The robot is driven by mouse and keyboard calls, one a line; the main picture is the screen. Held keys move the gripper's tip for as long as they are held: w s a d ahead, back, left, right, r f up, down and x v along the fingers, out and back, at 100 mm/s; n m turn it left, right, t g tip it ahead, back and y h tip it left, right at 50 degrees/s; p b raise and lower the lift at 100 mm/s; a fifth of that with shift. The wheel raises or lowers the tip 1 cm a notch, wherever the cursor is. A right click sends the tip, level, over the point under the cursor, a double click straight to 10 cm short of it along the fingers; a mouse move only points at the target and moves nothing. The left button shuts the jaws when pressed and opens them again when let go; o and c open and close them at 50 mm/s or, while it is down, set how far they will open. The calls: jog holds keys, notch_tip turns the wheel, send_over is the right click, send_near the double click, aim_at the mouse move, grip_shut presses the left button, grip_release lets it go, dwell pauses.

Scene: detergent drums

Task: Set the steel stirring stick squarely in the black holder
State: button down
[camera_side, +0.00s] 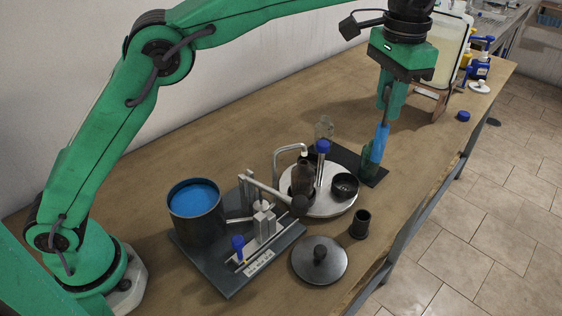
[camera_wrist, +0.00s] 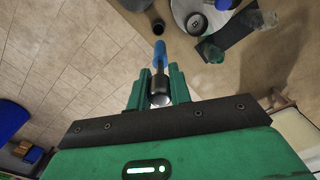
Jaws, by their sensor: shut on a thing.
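My gripper (camera_side: 384,105) points down over the right part of the bench and is shut on a stick (camera_side: 380,142). The stick has a long blue section and hangs almost upright, leaning slightly. In the wrist view the stick (camera_wrist: 160,52) has a dark, shiny near end between the fingers (camera_wrist: 159,92). A small black open cup (camera_side: 360,224), which looks like the holder, stands on the bench in front of the round plate. It shows at the top of the wrist view (camera_wrist: 158,27), apart from the stick. The stick's lower tip is unclear against a green glass object.
The round pale plate (camera_side: 322,208) carries a brown bottle (camera_side: 303,178), a blue-topped rod (camera_side: 322,148) and a black dish (camera_side: 345,186). A green glass object (camera_wrist: 210,52) stands near a dark mat (camera_wrist: 238,30).

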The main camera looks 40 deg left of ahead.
aim_at(381, 150)
jog(key=shift+d+f, duration=0.15)
jog(key=shift+d, duration=0.2)
jog(key=shift+f, duration=5.45)
jog(key=shift+a+f, duration=0.1)
jog(key=shift+f, duration=0.05)
jog(key=shift+f, duration=1.5)
notch_tip(381, 150, down, 6)
jog(key=shift+f, duration=0.1)
jog(key=c, duration=1.2)
grip_release()
